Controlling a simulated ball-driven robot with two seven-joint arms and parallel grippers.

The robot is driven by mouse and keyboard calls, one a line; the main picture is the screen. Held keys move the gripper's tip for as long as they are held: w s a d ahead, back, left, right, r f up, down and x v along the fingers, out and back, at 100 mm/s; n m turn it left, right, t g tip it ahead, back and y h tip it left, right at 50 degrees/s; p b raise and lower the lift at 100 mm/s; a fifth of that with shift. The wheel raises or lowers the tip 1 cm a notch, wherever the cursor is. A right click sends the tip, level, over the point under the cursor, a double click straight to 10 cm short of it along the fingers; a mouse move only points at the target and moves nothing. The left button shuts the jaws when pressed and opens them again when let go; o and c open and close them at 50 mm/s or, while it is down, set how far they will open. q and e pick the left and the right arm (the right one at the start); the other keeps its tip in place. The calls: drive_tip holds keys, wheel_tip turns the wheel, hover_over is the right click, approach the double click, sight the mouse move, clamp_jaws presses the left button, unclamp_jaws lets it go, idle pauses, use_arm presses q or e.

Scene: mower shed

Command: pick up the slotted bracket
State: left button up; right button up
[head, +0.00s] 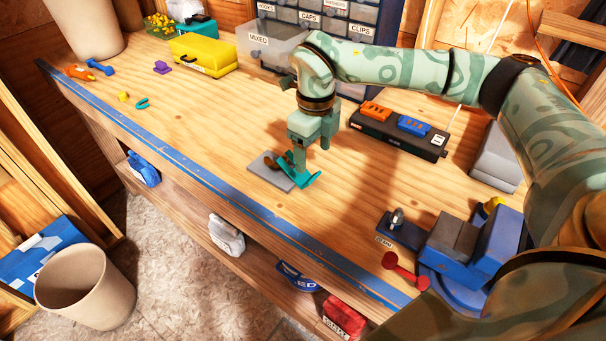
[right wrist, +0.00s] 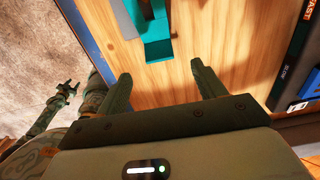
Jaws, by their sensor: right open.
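The slotted bracket (head: 302,181) appears to be the teal angled piece on the bench, at the right edge of a flat grey plate (head: 283,183). Part of it is hidden behind my right gripper in the head view. In the right wrist view the teal bracket (right wrist: 158,48) lies beyond the fingertips, at the top of the picture. My right gripper (right wrist: 161,76) is open with nothing between its fingers. In the head view my right gripper (head: 311,152) points down over the bracket. What looks like my left gripper (right wrist: 68,90) shows small and dark at the left of the wrist view.
A black strip with orange and blue blocks (head: 398,130) lies right of the gripper. A clear MIXED bin (head: 262,45) and drawers stand behind. A yellow box (head: 203,56) is at the back left. A blue vise (head: 470,245) sits front right. The blue front edge (head: 215,185) is near.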

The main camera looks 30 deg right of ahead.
sight(313, 176)
wheel_tip(313, 176, down, 3)
drive_tip(key=shift+w+r, duration=0.1)
drive_tip(key=shift+r, duration=0.05)
drive_tip(key=shift+f, duration=0.45)
drive_tip(key=f, duration=0.1)
drive_tip(key=f+b, duration=0.1)
drive_tip(key=f, duration=0.2)
drive_tip(key=shift+s+f, duration=0.3)
drive_tip(key=c, duration=1.2)
drive_tip(key=shift+r, duration=0.1)
